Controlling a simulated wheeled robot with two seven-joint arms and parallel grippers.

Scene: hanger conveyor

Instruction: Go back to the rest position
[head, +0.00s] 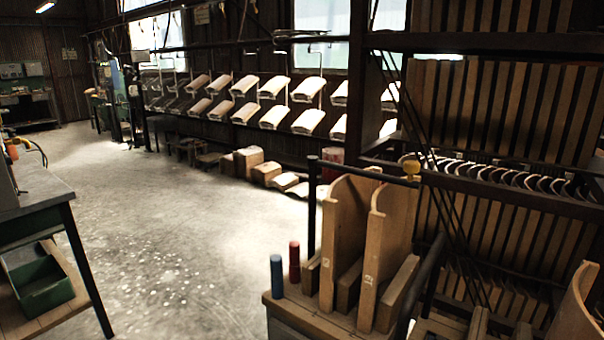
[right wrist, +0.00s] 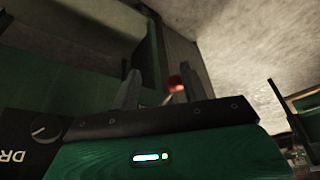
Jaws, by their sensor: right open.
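Neither of my grippers shows in the head view. In the right wrist view, the two grey fingers of my right gripper (right wrist: 156,90) stand apart, with nothing held between them. A small red object (right wrist: 175,83) shows near the right-hand finger; I cannot tell how far beyond it is. My left gripper is not in either view.
In the head view, a wooden rack (head: 372,262) with curved panels stands at right front, beside a blue peg (head: 277,276) and a red peg (head: 294,262). A table (head: 40,200) stands at left, above a green bin (head: 42,288). The concrete floor between is clear.

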